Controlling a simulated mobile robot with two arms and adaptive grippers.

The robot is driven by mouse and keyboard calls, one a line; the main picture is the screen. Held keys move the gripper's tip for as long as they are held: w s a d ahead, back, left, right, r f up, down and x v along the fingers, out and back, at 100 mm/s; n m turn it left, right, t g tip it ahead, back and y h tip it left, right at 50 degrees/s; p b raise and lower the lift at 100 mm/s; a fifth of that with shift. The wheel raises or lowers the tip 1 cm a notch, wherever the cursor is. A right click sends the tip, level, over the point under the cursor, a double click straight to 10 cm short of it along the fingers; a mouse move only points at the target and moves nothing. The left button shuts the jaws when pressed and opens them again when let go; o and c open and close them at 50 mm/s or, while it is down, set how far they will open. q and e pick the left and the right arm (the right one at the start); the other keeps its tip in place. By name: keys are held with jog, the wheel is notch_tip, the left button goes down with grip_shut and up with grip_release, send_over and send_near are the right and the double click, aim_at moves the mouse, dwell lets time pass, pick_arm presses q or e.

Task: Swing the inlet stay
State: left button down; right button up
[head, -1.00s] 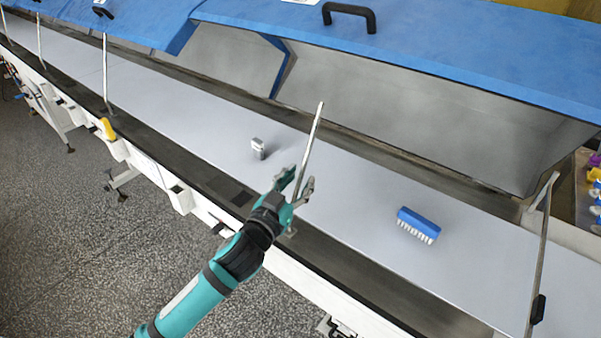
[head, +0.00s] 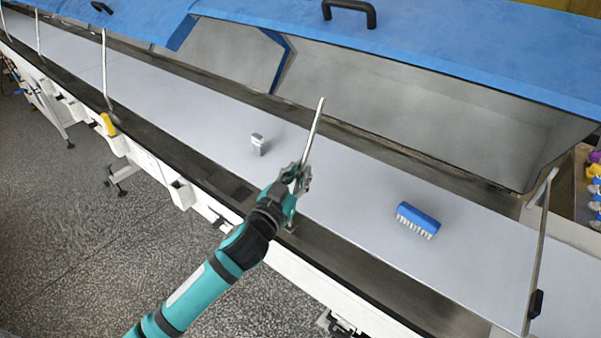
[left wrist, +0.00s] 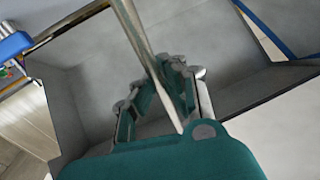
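The stay, a thin metal rod (head: 314,128), stands tilted from the near edge of the enrober, its top end free of the blue hood (head: 450,50). My left gripper (head: 298,174) is shut around the rod above its foot. In the left wrist view the rod (left wrist: 137,35) runs between the fingers (left wrist: 178,65), which have drawn in around it. The rod's lower end is partly hidden by the gripper. My right gripper is not in view.
A blue brush (head: 418,221) and a small grey-white block (head: 257,144) lie on the pale belt surface. Another stay (head: 540,240) stands at the right, and one (head: 105,70) with a yellow piece at its foot is at the left. The hood has a black handle (head: 349,12).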

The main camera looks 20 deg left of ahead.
pick_arm(q)
jog(key=shift+w+a+n+p, duration=0.35)
jog(key=shift+a+n+p, duration=0.3)
jog(key=shift+a, duration=0.25)
jog(key=c, duration=1.4)
grip_release()
